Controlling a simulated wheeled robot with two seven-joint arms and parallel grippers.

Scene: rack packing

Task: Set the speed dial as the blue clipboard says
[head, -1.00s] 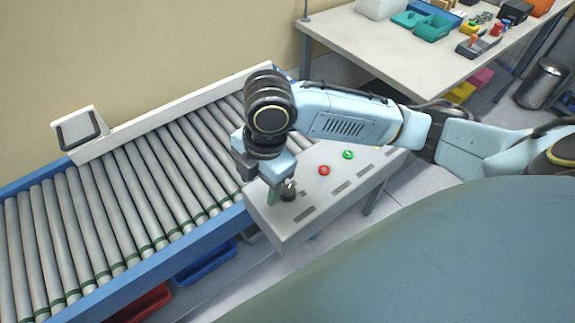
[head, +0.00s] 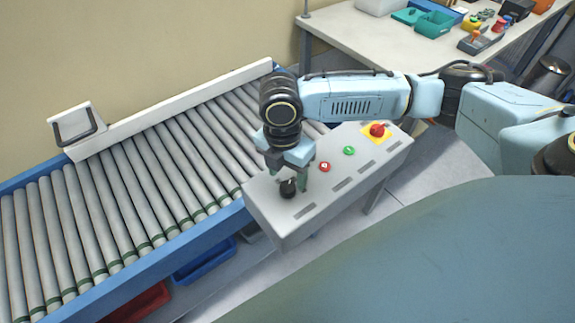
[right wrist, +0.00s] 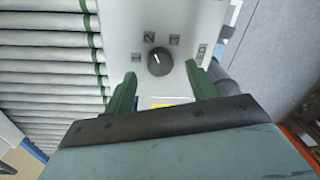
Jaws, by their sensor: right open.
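The speed dial (head: 288,188) is a black round knob on the near-left end of the grey control panel (head: 328,198). In the right wrist view the dial (right wrist: 159,61) has a white pointer line tilted up and left, roughly toward a label that looks like a 2 (right wrist: 149,37). Other small labels near it are hard to read. My right gripper (head: 291,178) is open and empty above the panel by the dial. Its green fingers (right wrist: 162,86) show apart, with the dial ahead of the gap between them. The blue clipboard is not in view. My left gripper is not in view.
The panel also holds a red button (head: 325,167), a green button (head: 349,150) and a red mushroom button (head: 377,130) on yellow. A roller conveyor (head: 130,200) runs along the left. A table (head: 385,50) with bins stands at the back right.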

